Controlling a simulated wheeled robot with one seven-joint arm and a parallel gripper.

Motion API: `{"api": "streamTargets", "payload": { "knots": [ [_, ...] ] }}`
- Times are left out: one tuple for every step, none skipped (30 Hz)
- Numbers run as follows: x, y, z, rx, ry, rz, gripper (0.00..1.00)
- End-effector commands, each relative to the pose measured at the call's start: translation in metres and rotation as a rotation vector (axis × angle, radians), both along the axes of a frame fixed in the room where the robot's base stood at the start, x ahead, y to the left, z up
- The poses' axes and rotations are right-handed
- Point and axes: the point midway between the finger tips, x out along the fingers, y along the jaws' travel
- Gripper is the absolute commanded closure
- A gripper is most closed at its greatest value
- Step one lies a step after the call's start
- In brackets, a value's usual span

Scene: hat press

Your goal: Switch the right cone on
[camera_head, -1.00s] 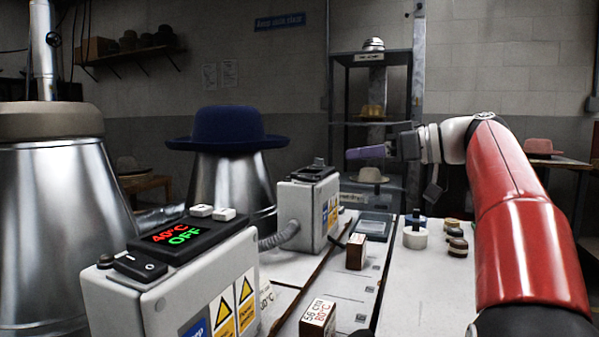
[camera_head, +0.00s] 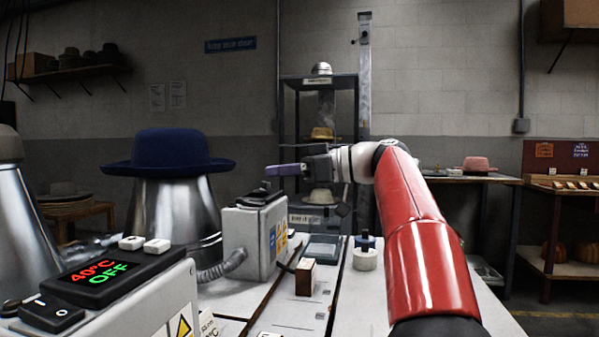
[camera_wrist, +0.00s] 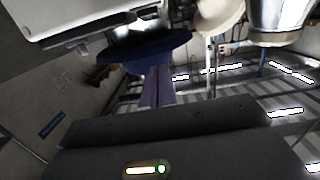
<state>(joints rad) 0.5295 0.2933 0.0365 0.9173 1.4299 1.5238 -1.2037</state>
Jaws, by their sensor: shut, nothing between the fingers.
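The right cone (camera_head: 175,212) is shiny metal and wears a dark blue hat (camera_head: 170,153). Its pale control box (camera_head: 240,235) stands in front and to the right, with a dark top panel (camera_head: 258,197); its switch position and display are too small to read. My gripper (camera_head: 270,171) is shut and empty, its purple fingers pointing left, above the panel in the picture; I cannot tell how far apart they are. In the wrist view the fingers (camera_wrist: 157,85) are together, the blue hat (camera_wrist: 150,55) appears upside down beyond them, and a pale box (camera_wrist: 80,20) fills the upper left.
The nearer control box (camera_head: 165,295) reads 40°C OFF and has a black rocker switch (camera_head: 50,313). The left cone (camera_head: 15,230) is cut by the picture edge. A hose (camera_head: 222,268), a small wooden block (camera_head: 306,278) and a white knob-like piece (camera_head: 365,255) are around the far box.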

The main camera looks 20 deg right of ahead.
Motion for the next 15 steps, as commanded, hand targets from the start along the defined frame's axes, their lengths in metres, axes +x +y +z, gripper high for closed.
{"api": "streamTargets", "payload": {
  "knots": [
    [0.006, 0.012, -0.001, -0.001, 0.001, 0.005, 1.00],
    [0.010, 0.017, -0.002, 0.000, 0.002, 0.005, 1.00],
    [0.015, 0.023, -0.003, 0.000, 0.002, 0.005, 1.00],
    [0.018, 0.028, -0.003, 0.000, 0.002, 0.004, 1.00],
    [0.021, 0.033, -0.004, 0.000, 0.002, 0.005, 1.00],
    [0.022, 0.032, -0.014, 0.001, 0.005, -0.001, 1.00],
    [0.022, 0.032, -0.020, 0.001, 0.005, -0.002, 1.00],
    [0.022, 0.032, -0.025, 0.001, 0.005, -0.002, 1.00],
    [0.022, 0.033, -0.030, 0.001, 0.005, -0.002, 1.00],
    [0.022, 0.033, -0.032, 0.001, 0.003, 0.000, 1.00],
    [0.022, 0.034, -0.035, 0.001, 0.003, 0.000, 1.00],
    [0.023, 0.034, -0.038, 0.001, 0.003, 0.000, 1.00],
    [0.023, 0.035, -0.040, 0.000, 0.002, 0.000, 1.00],
    [0.023, 0.035, -0.041, 0.000, 0.001, 0.000, 1.00],
    [0.023, 0.035, -0.043, 0.000, 0.001, 0.000, 1.00]
  ]
}}
